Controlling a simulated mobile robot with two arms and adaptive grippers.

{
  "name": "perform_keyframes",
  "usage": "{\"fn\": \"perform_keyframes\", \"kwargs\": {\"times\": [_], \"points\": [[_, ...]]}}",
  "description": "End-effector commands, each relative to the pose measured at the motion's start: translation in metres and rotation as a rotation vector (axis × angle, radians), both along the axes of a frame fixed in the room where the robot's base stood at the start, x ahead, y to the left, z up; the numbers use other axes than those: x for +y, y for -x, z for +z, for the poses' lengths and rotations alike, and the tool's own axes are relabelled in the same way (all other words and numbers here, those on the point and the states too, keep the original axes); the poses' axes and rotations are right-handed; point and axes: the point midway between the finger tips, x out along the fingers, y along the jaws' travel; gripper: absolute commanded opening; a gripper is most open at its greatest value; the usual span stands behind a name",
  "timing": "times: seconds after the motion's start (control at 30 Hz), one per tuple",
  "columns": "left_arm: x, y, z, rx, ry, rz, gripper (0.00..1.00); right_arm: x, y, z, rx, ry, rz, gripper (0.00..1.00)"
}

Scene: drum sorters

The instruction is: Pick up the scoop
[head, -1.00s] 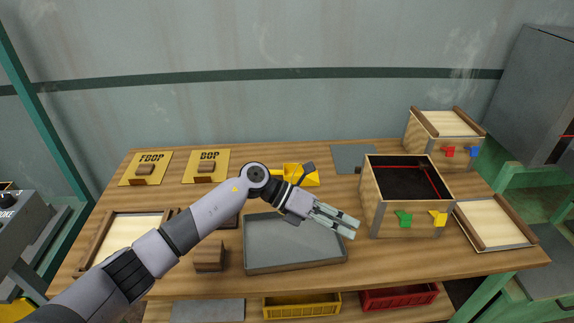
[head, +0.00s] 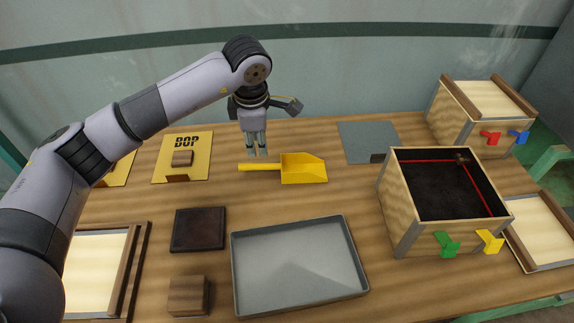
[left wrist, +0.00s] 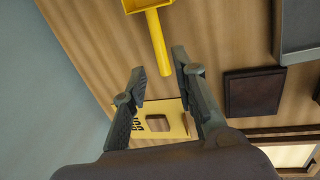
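The yellow scoop (head: 303,168) lies on the wooden table behind the grey tray, its handle pointing left. In the left wrist view the scoop's handle (left wrist: 157,45) reaches down toward the space between the fingers. My left gripper (head: 257,152) points down above the handle in the head view. Its two fingers are apart and empty, and it also shows in the left wrist view (left wrist: 158,60). Whether the fingertips touch the handle cannot be told. My right gripper is not in view.
A grey tray (head: 236,270) lies in front of the scoop. A wooden box (head: 398,208) with green and yellow knobs stands at right, another box (head: 450,112) behind it. A yellow BOP board (head: 168,172) lies at left, with a dark square (head: 198,229) nearer.

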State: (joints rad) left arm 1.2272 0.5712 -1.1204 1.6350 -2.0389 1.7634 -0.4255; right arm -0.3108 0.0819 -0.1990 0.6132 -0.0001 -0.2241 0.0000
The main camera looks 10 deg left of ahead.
Motion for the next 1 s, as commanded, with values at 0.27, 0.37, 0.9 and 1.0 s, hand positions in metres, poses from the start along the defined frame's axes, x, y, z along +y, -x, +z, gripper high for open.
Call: {"fn": "perform_keyframes", "kwargs": {"times": [0.27, 0.37, 0.9, 1.0], "points": [[0.001, -0.01, -0.055, 0.003, 0.003, 0.0, 0.26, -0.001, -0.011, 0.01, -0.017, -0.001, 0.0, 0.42], [0.001, -0.013, -0.065, 0.001, 0.003, -0.001, 0.26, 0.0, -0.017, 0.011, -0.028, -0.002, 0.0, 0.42], [-0.002, -0.026, -0.119, 0.001, 0.004, -0.001, 0.26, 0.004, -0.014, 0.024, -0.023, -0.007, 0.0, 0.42], [-0.001, -0.026, -0.121, 0.0, 0.004, -0.001, 0.26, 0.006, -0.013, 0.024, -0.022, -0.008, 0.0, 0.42]]}}
